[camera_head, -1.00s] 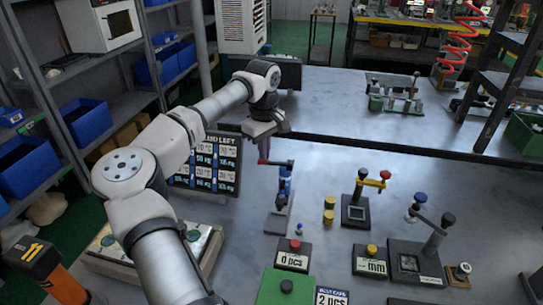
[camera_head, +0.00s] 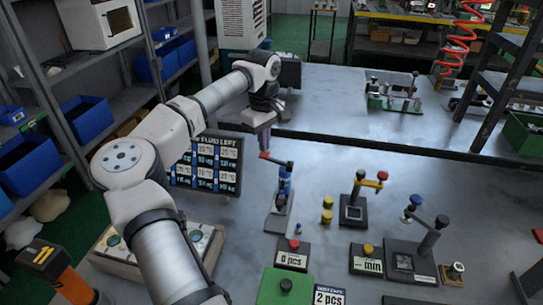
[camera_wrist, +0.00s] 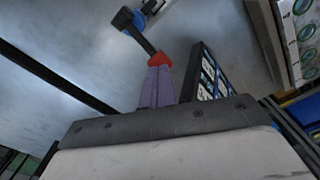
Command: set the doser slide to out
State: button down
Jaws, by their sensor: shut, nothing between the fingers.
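A blue upright device (camera_head: 284,183) stands on a pale base at the middle of the bench. A dark arm runs left from its top to a red end (camera_head: 264,155). I cannot tell for sure whether this is the doser, and no slide marking is readable. My gripper (camera_head: 264,147) is shut, pointing down just above the red end. In the wrist view its purple fingers (camera_wrist: 157,88) are together, their tips at the red end (camera_wrist: 159,60); the view does not settle whether they touch it. The dark arm leads from there to a blue part (camera_wrist: 125,18).
A display board (camera_head: 205,165) stands left of the device, close to my arm.

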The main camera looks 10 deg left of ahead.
aim_at(279, 208)
jog(key=k, duration=1)
